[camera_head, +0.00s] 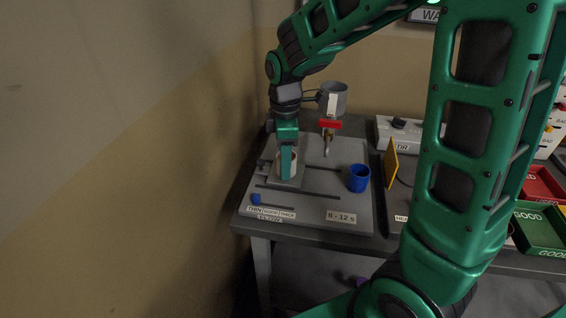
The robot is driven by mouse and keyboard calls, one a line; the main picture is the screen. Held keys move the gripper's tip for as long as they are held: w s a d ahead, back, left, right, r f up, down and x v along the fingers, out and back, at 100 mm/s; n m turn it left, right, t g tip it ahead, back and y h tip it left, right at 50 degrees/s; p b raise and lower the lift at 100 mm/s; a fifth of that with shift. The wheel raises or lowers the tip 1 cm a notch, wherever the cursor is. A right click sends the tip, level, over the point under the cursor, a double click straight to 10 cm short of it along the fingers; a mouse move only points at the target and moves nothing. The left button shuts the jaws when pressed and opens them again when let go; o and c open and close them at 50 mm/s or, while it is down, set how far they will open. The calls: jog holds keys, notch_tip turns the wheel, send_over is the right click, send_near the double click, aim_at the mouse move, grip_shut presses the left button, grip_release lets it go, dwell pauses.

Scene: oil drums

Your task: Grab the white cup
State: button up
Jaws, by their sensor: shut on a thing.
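My gripper points down and is shut on the cup.
A blue cup (359,178) stands to the right on the grey board (320,203). A grey funnel cup (333,98) with a red-handled valve (330,124) rises behind. A yellow panel (391,164), red bin (541,186) and green bin (540,228) are further right.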

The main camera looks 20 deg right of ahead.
jog(key=shift+r, duration=0.1)
jog(key=shift+r, duration=1.75)
jog(key=shift+a+r, duration=0.1)
jog(key=shift+r, duration=0.15)
jog(key=s+a+r, duration=0.5)
jog(key=a+r, duration=0.1)
jog(key=a, duration=0.3)
jog(key=shift+s+a+r, duration=0.35)
jog(key=shift+s, duration=0.05)
